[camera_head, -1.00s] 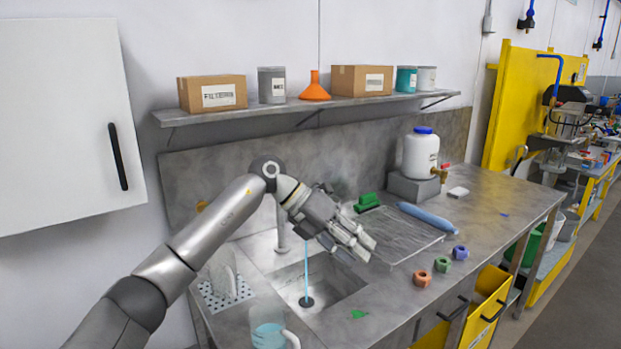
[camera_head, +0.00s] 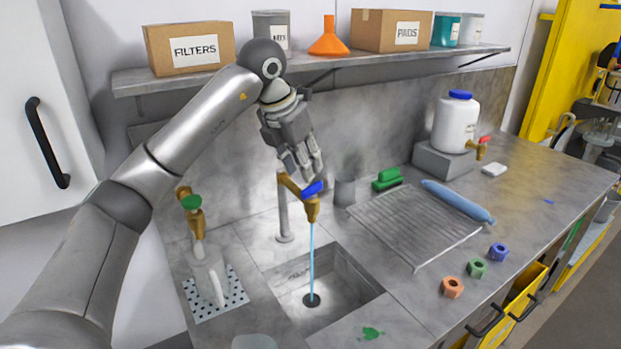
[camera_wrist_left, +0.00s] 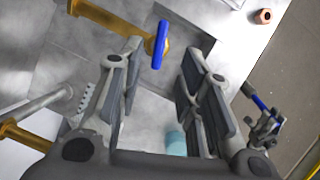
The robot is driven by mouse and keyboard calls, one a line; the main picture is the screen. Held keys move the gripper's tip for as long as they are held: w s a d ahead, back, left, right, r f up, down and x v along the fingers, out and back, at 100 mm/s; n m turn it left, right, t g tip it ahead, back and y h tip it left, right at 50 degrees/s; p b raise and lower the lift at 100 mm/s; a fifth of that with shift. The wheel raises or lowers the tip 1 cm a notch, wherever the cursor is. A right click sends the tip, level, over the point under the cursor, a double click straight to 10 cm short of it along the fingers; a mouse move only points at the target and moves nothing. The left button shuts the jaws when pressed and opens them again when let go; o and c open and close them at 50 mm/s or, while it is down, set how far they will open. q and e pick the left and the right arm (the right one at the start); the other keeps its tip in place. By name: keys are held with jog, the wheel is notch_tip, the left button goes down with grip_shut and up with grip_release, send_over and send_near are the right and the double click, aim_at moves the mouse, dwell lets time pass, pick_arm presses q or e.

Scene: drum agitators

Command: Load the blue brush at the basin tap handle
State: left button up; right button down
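The basin tap is brass with a blue handle (camera_head: 312,190), and a thin stream of water falls from it into the sunken basin (camera_head: 350,290). My left gripper (camera_head: 308,172) is just above and behind this handle, fingers pointing down. In the left wrist view its fingers (camera_wrist_left: 165,75) are spread, and the blue handle (camera_wrist_left: 160,45) shows at the gap between their tips, not clamped. At the right of that view a small grey gripper (camera_wrist_left: 262,128), apparently my right, holds a thin blue rod (camera_wrist_left: 252,95), likely the blue brush; its head is unclear.
A second brass tap with a green handle (camera_head: 191,202) stands left of the basin. A shelf (camera_head: 335,72) with boxes hangs above.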

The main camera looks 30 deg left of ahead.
aim_at(312, 186)
pick_arm(q)
jog(key=p+x, duration=0.1)
jog(key=x, duration=0.5)
jog(key=shift+w+f, duration=0.2)
grip_shut()
